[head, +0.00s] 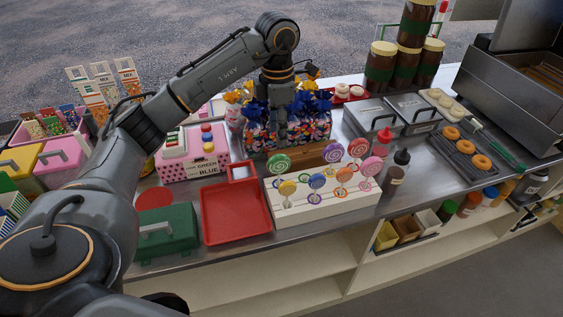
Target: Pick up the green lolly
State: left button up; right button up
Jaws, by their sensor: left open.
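The green lolly (278,163) is a round swirled disc. Pink, yellow, blue and orange lollies stand in the same block. My left gripper (281,140) points down just behind the green lolly, in front of the patterned sweets box (314,130). It is open, and I see nothing held in it. The gap between its fingers and the lolly is hard to judge. My right gripper is not in view.
A red tray (236,229) lies left of the stand, beside a green box (166,236) and a pink dotted box (194,167). Sauce bottles (396,172) stand close on the right. A doughnut tray (462,160) lies farther right.

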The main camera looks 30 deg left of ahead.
aim_at(278, 154)
pick_arm(q)
notch_tip(278, 154, down, 8)
jog(key=shift+s+p, duration=0.1)
jog(key=shift+p, duration=0.7)
jog(key=shift+s+d+f+p, duration=0.1)
jog(key=shift+d+f+p, duration=0.1)
jog(key=shift+f+p, duration=0.3)
notch_tip(278, 154, down, 4)
jog(key=shift+d+r+p, duration=0.1)
jog(key=shift+r+p, duration=0.05)
jog(key=shift+p, duration=0.55)
jog(key=shift+f, duration=0.4)
grip_shut()
